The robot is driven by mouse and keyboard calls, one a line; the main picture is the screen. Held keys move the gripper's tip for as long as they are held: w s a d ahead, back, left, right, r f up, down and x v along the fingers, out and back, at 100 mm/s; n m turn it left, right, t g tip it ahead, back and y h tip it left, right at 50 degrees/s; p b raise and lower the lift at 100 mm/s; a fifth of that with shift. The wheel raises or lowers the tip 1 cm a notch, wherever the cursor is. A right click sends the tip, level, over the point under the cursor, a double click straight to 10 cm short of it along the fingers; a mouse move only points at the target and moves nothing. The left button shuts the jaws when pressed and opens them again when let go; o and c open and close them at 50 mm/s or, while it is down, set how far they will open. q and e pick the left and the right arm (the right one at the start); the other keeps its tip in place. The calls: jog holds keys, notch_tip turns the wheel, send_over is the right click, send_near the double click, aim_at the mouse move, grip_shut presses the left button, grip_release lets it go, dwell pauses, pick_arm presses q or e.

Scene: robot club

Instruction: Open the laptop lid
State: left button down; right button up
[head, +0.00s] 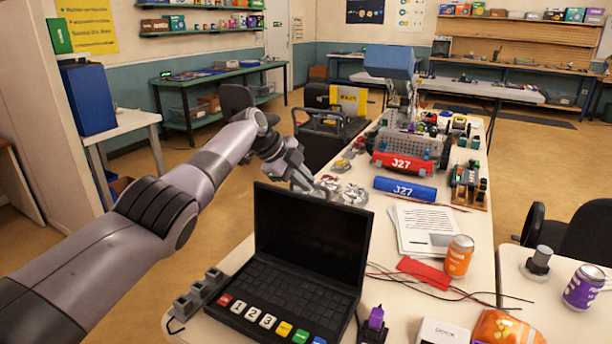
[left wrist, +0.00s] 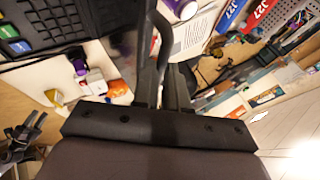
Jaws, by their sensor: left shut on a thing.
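The black laptop (head: 285,285) stands on the front of the light table, with its keyboard facing me. Its lid (head: 312,235) is raised, close to upright, and the dark screen shows. My left gripper (head: 302,180) reaches in from the left to the lid's top edge and is shut on it; the lid partly hides the fingertips. In the left wrist view the dark fingers (left wrist: 160,60) are close together, and part of the keyboard (left wrist: 22,32) shows at the upper left. The exact contact is hard to make out. My right gripper is not in view.
A grey connector block (head: 200,292) sits left of the laptop. Papers (head: 428,230), an orange can (head: 458,256), a red strip (head: 424,272) and wires lie to the right. Behind are a blue J27 bar (head: 405,189) and a wheeled robot with a red J27 plate (head: 404,164).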

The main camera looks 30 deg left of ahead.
pick_arm(q)
jog(key=shift+w+r, duration=0.3)
jog(key=shift+w, duration=0.1)
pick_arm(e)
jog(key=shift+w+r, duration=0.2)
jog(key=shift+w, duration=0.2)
pick_arm(q)
jog(key=c, duration=1.2)
grip_release()
jog(key=shift+o, duration=0.2)
jog(key=shift+s+f, duration=0.1)
jog(key=b+v, duration=0.1)
jog(key=v, duration=0.6)
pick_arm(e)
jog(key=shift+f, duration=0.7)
